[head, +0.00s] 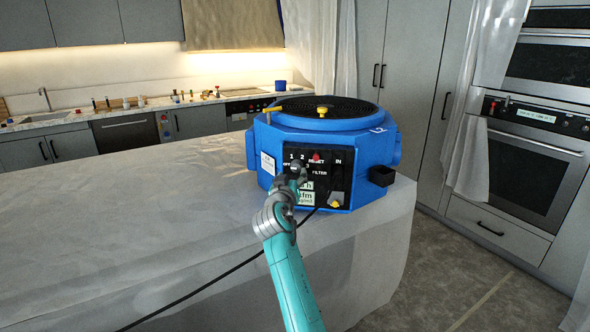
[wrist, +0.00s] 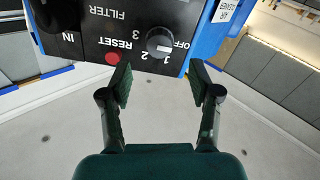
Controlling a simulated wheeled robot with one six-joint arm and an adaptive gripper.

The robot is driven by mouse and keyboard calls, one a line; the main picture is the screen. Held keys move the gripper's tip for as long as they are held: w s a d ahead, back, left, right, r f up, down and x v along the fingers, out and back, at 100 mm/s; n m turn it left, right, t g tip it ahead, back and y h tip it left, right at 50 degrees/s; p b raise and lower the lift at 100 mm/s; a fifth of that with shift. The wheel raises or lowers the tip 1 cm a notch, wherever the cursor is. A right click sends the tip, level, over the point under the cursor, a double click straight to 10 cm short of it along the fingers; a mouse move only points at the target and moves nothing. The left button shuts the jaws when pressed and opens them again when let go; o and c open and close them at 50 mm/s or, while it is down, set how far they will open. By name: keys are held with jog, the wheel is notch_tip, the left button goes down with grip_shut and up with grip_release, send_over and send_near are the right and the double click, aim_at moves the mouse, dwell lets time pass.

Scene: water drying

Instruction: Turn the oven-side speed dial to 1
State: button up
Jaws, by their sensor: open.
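A blue drying machine (head: 262,145) stands on the covered counter, with a black control panel (head: 320,172) facing me. The round speed dial (wrist: 160,42) shows upside down in the wrist view, marked OFF, 1, 2 and 3. Its exact pointer setting is hard to tell. My gripper (wrist: 161,72) is open and empty, its fingertips spread to either side just short of the dial, with no visible contact. In the head view my gripper (head: 296,178) is in front of the panel's left part and hides some of it.
A red RESET button (wrist: 113,58) is beside the dial. A black part (head: 382,175) juts from the machine's right side. A dark cable lies on the sheet-covered counter (head: 130,215). The wall oven (head: 522,170) stands at the right, with open floor before it.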

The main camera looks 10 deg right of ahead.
aim_at(295, 167)
jog(key=shift+x, duration=3)
jog(key=shift+c, duration=0.2)
jog(key=c, duration=1.1)
